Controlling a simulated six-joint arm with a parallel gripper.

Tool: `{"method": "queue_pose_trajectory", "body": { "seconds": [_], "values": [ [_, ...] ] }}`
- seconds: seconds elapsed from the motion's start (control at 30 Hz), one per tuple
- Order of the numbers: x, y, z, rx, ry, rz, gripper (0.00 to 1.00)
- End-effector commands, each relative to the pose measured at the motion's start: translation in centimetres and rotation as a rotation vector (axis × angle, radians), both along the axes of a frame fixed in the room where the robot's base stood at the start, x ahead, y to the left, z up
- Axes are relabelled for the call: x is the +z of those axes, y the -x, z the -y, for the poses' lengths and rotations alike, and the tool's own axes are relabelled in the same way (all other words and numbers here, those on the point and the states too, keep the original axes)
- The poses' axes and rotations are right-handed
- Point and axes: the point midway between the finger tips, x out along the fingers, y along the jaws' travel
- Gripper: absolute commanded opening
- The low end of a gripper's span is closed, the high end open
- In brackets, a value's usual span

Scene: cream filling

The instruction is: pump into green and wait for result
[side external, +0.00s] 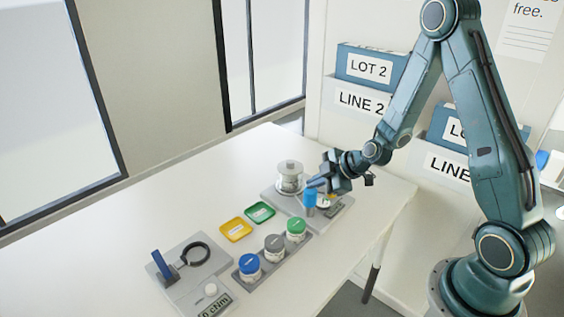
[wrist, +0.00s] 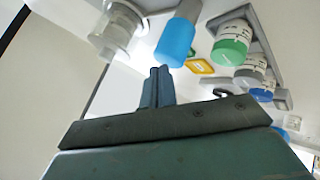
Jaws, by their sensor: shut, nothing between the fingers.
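My gripper (side external: 314,183) is shut and empty. It is close to the upright blue cylinder (side external: 310,197); in the side view I cannot tell whether they touch. In the wrist view the shut fingers (wrist: 157,72) point towards the blue cylinder (wrist: 176,42), apparently with a small gap.
Grey-lidded (side external: 275,248) and blue-lidded (side external: 249,267) jars share a grey rack with the green-lidded jar. A device with a clamp ring and display (side external: 214,304) is at the front. The table's left side is clear.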

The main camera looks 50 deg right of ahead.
Motion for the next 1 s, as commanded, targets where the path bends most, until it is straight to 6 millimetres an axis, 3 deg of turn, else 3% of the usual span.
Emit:
{"method": "queue_pose_trajectory", "body": {
  "seconds": [1.0],
  "values": [
    [-0.88, -0.01, -0.01, 0.001, 0.000, -0.001, 0.00]
  ]
}}
